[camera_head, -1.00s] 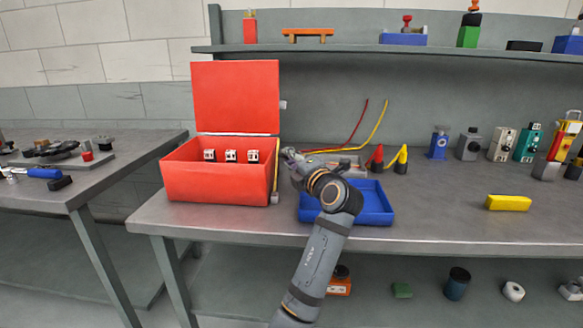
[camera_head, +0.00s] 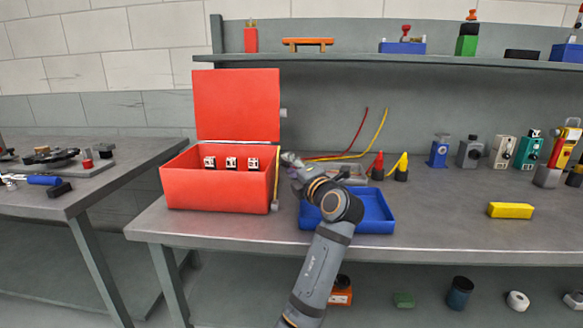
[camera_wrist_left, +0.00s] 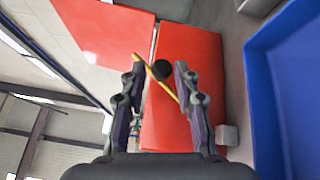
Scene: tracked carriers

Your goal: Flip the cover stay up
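The red box (camera_head: 215,190) stands on the bench with its red lid (camera_head: 237,105) raised at the back. The cover stay (camera_head: 277,188), a thin yellow rod, runs along the box's right side. In the left wrist view the stay (camera_wrist_left: 170,90) lies slanted across the gap between my fingertips, with a dark round knob (camera_wrist_left: 160,70) beside it. My left gripper (camera_head: 287,158) is at the box's right side, near the upper part of the stay. The left wrist view shows its fingers (camera_wrist_left: 160,72) apart. I cannot tell whether they touch the rod. My right gripper is out of view.
A blue tray (camera_head: 378,227) lies under my left forearm, right of the box. Red and yellow cables (camera_head: 372,145) run behind it to two cone-shaped plugs. A yellow block (camera_head: 510,210) and several devices stand farther right. A shelf (camera_head: 340,58) spans the back.

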